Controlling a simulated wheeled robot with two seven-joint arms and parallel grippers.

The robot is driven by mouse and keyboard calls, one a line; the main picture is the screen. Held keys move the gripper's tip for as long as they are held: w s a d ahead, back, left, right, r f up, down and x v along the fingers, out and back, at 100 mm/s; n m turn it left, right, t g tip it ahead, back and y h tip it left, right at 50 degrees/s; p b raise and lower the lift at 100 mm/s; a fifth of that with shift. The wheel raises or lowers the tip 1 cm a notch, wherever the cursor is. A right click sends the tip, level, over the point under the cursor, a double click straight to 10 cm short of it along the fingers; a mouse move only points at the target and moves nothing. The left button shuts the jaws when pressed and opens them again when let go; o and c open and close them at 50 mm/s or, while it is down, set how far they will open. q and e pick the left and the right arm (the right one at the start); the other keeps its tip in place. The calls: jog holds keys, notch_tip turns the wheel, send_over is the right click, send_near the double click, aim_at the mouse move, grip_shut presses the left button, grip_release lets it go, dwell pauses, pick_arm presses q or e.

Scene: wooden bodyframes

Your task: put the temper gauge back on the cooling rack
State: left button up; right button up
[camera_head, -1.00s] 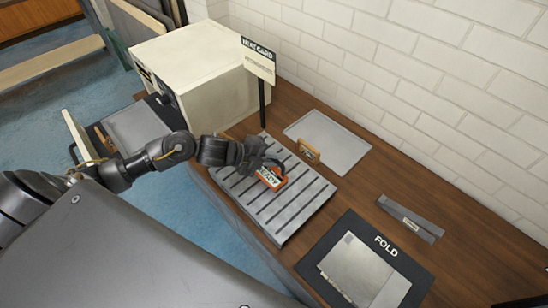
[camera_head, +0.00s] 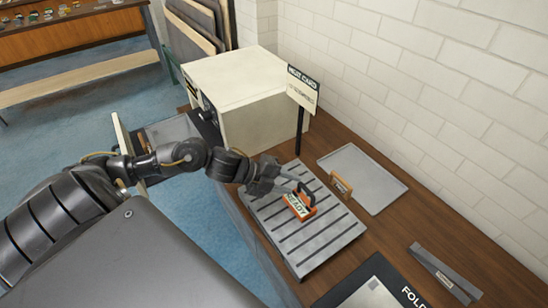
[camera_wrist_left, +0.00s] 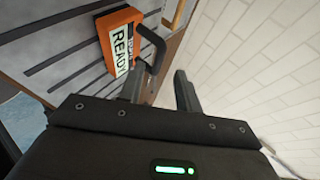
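The temper gauge is an orange block with a white READY label and a dark handle. In the head view the gauge (camera_head: 296,207) rests on the grey slotted cooling rack (camera_head: 318,262). In the left wrist view the gauge (camera_wrist_left: 118,36) is ahead and left of the fingers, with the rack's slats (camera_wrist_left: 62,42) behind it. My left gripper (camera_wrist_left: 160,82) is open, its two fingers apart, with the handle just beyond the fingertips. In the head view the left gripper (camera_head: 288,182) is over the rack, at the gauge's upper left. My right gripper is not in view.
A cream box-shaped oven (camera_head: 235,95) stands behind the rack. A sign (camera_head: 302,88) on a post rises at the rack's back corner. A flat grey tray (camera_head: 365,178) with a small wooden-coloured piece (camera_head: 340,185) lies right of it. A FOLD mat (camera_head: 362,272) lies in front.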

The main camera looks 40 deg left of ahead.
pick_arm(q)
jog(key=shift+b+v, duration=0.5)
jog(key=shift+v, duration=2.5)
